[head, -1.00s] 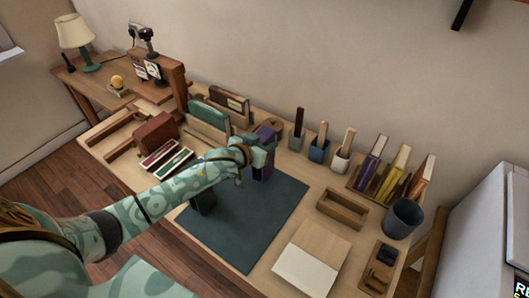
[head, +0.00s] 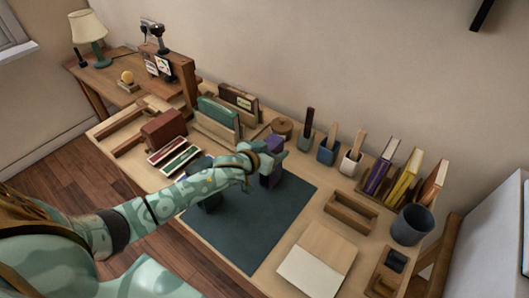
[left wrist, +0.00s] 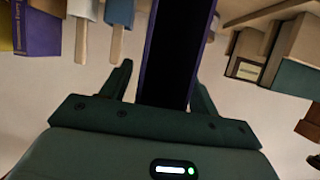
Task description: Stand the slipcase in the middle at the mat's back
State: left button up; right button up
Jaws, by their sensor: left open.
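The purple slipcase (head: 273,175) stands upright at the back of the dark mat (head: 250,235). It also shows close up in the left wrist view (left wrist: 144,50), where its dark hollow inside faces the camera. My left gripper (head: 268,160) is at the slipcase, with its hand hiding part of it in the head view. In the left wrist view its two fingers (left wrist: 160,85) are open, one on each side of the slipcase. Whether either finger touches it is hard to tell. My right gripper is not in view.
A dark block (head: 208,202) is partly hidden under my left arm. Books in a holder (head: 218,115) stand behind at left. Several pots (head: 327,152), upright books (head: 402,178), a wooden tray (head: 350,212) and a grey cup (head: 411,226) are at right. The mat's front is clear.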

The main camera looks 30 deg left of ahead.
pick_arm(q)
jog(key=p+v, duration=0.3)
jog(key=v, duration=0.8)
jog(key=shift+s, duration=0.4)
